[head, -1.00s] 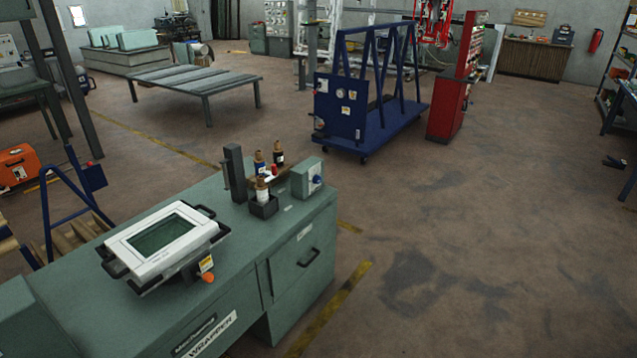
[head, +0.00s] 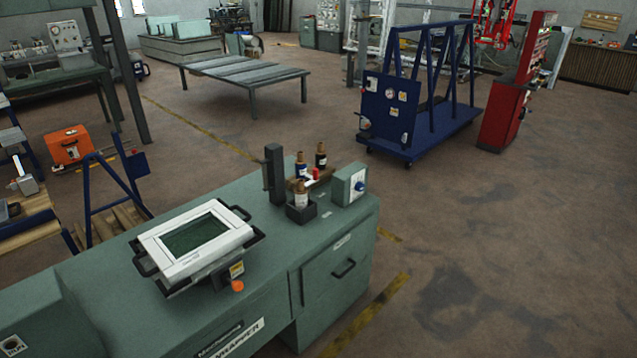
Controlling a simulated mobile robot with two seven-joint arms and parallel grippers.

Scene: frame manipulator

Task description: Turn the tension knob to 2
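A small grey-green box with a blue knob (head: 360,187) on its pale face stands at the right end of the green machine bench (head: 330,252). It may be the tension knob. The marks around it are too small to read. An orange knob (head: 238,286) sits at the front of the white-framed screen unit (head: 190,240) on the same bench. Neither of my grippers is in the head view.
Several bottles (head: 301,195) and a dark upright post (head: 274,173) stand beside the knob box. A blue cart (head: 415,125) and a red cabinet (head: 505,112) are behind. The floor (head: 520,230) right of the bench is open.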

